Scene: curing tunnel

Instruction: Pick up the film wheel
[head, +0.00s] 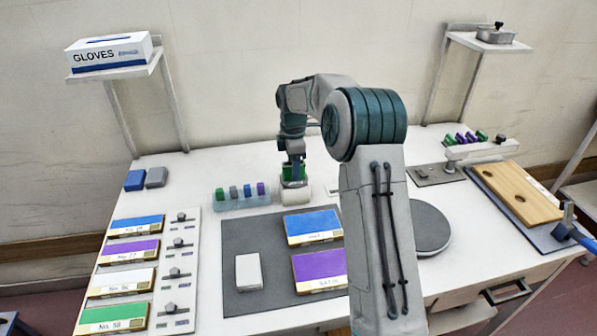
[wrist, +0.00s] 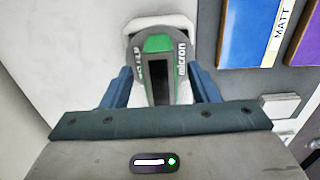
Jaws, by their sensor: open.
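The film wheel (wrist: 158,44), a dark grey and green piece lettered "micron", sits in a white holder (wrist: 133,26) in the wrist view. In the head view the green of the wheel (head: 294,173) shows above the white holder (head: 296,194) at the back middle of the table. My gripper (wrist: 163,82) is open, with one blue finger on each side of the wheel's near part. Whether the fingers touch it I cannot tell. In the head view my gripper (head: 294,160) points down over the wheel and partly hides it.
A rack of small coloured blocks (head: 243,199) stands just left of the holder. A grey mat (head: 240,225) with blue and purple panels lies in front. A round grey disc (head: 430,228) is to the right, and a gloves box (head: 108,53) sits on a shelf.

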